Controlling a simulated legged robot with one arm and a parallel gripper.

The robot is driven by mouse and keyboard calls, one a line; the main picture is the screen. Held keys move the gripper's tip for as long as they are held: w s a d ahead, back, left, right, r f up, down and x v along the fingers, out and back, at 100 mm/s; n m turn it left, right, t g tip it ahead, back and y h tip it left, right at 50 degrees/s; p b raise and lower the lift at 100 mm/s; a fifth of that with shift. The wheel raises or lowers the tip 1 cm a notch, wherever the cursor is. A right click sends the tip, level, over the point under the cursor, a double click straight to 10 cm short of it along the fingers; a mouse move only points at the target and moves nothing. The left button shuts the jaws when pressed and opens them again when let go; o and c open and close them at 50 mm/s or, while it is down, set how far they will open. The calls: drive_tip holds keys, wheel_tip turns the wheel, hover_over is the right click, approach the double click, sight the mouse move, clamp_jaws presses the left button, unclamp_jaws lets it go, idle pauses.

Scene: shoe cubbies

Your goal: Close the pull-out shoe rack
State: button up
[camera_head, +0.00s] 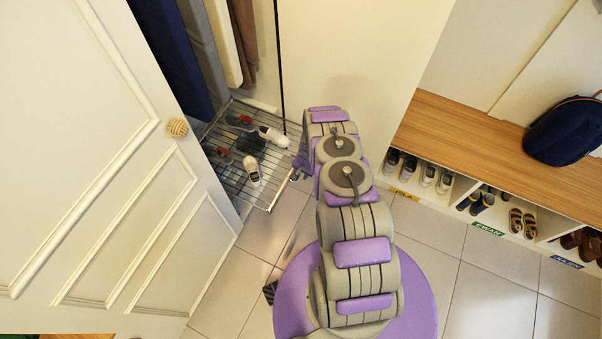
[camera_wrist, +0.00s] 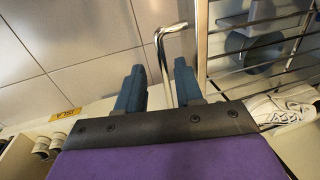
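The pull-out shoe rack (camera_head: 229,159) is a wire shelf extended out of the open closet at floor level, with several shoes on it. Its wire bars also show at the right of the wrist view (camera_wrist: 265,43). A bent metal handle (camera_wrist: 161,50) stands off the rack's front edge. My gripper (camera_wrist: 159,68) is open, with its two dark fingers on either side of the handle. A gap shows between the handle and each finger. In the head view my gripper (camera_head: 299,168) is at the rack's right front corner, partly hidden by my arm.
The white closet door (camera_head: 95,150) with a knotted knob (camera_head: 178,128) stands open at left. Clothes (camera_head: 175,50) hang above the rack. A wooden bench (camera_head: 470,135) with shoe cubbies and a navy backpack (camera_head: 565,130) is at right. Tiled floor (camera_head: 480,275) is clear between.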

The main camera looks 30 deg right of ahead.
drive_tip(key=shift+d, duration=0.15)
drive_tip(key=shift+c, duration=1)
drive_tip(key=shift+a, duration=0.5)
clamp_jaws()
drive_tip(key=shift+d+r, duration=0.1)
drive_tip(key=shift+d, duration=0.15)
